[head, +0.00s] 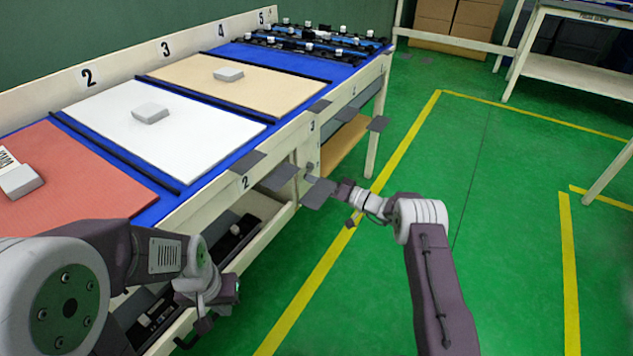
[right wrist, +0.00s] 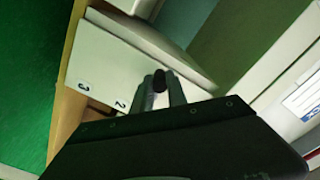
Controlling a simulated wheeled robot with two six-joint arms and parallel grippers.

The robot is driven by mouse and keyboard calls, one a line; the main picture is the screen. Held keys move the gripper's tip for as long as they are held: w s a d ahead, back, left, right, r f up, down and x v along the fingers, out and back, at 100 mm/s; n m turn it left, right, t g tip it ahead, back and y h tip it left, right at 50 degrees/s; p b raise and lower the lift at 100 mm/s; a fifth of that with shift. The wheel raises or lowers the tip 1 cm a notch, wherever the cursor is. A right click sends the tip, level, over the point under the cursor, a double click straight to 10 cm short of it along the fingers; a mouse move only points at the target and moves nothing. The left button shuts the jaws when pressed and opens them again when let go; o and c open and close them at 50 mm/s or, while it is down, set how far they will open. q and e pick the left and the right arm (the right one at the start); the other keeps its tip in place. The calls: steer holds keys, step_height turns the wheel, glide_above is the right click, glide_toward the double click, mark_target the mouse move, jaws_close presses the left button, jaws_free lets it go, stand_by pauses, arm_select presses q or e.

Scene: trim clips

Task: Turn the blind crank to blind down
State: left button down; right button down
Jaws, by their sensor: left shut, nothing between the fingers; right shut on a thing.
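A dark rounded knob (right wrist: 160,80), which looks like the crank's handle, sits between the fingertips of my right gripper (right wrist: 160,92) in the right wrist view. The fingers are shut on it, in front of a pale box-like part (right wrist: 118,62) with the marks 3 and 2. In the head view my right gripper (head: 314,181) reaches from the right to the bench's front edge, among grey plates that partly hide it. The crank itself is too small to make out there. My left gripper (head: 192,337) is shut and empty, low by the bench front. I see no blind.
The long bench (head: 215,188) carries a red panel (head: 85,180), a white panel (head: 185,125) and a tan panel (head: 265,85), each with a pale block. Several grey plates (head: 279,176) stick out along its front. The green floor (head: 500,220) to the right is clear.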

steer(key=r+m, duration=0.1)
steer(key=m, duration=0.2)
steer(key=shift+r, duration=0.15)
steer(key=shift+w+d+r+m, duration=0.1)
steer(key=shift+r+m, duration=0.2)
steer(key=shift+m, duration=0.55)
steer(key=shift+r+m, duration=0.3)
steer(key=shift+m, duration=0.55)
steer(key=c, duration=1.3)
jaws_free()
steer(key=shift+p+v, duration=2)
steer(key=shift+v, duration=2.5)
